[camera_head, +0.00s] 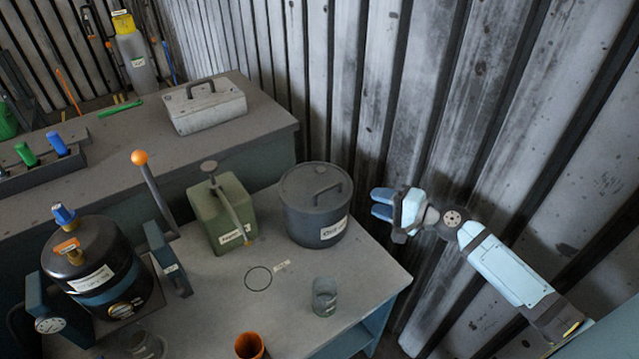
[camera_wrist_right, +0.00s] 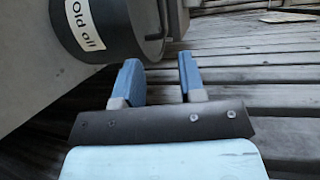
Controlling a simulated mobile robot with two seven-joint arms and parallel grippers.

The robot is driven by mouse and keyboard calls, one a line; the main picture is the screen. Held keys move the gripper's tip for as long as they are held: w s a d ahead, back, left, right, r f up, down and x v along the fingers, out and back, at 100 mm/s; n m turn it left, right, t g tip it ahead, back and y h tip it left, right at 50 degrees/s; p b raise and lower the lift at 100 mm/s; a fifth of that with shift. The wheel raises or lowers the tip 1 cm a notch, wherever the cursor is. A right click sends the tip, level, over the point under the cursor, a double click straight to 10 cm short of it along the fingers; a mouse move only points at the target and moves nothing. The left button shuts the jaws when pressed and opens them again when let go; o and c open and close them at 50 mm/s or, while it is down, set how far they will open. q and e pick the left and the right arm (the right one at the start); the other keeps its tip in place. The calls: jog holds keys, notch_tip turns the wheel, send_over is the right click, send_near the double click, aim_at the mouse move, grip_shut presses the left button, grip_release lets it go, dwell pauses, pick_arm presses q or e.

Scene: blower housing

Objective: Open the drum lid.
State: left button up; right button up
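The dark grey drum (camera_head: 315,222) stands at the back right of the workbench. Its round lid (camera_head: 300,179) is on top and looks closed, with a black bar handle (camera_head: 329,191). In the right wrist view the drum (camera_wrist_right: 118,30) is at the upper left, with an "Old oil" label on its side. My right gripper (camera_head: 382,204) is to the right of the drum, apart from it, beyond the bench edge. In the right wrist view its blue fingers (camera_wrist_right: 160,78) are spread with nothing between them. My left gripper is not in view.
A green can (camera_head: 222,217) with a spout stands left of the drum. A glass jar (camera_head: 324,297) and an orange cup (camera_head: 250,346) are at the bench front. A black tank (camera_head: 95,280) stands left. A corrugated wall (camera_head: 440,120) rises behind my right arm.

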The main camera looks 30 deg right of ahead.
aim_at(329, 187)
jog(key=p+x, duration=0.1)
jog(key=x, duration=1.3)
jog(key=shift+r+p, duration=0.2)
jog(key=shift+p, duration=0.15)
grip_shut()
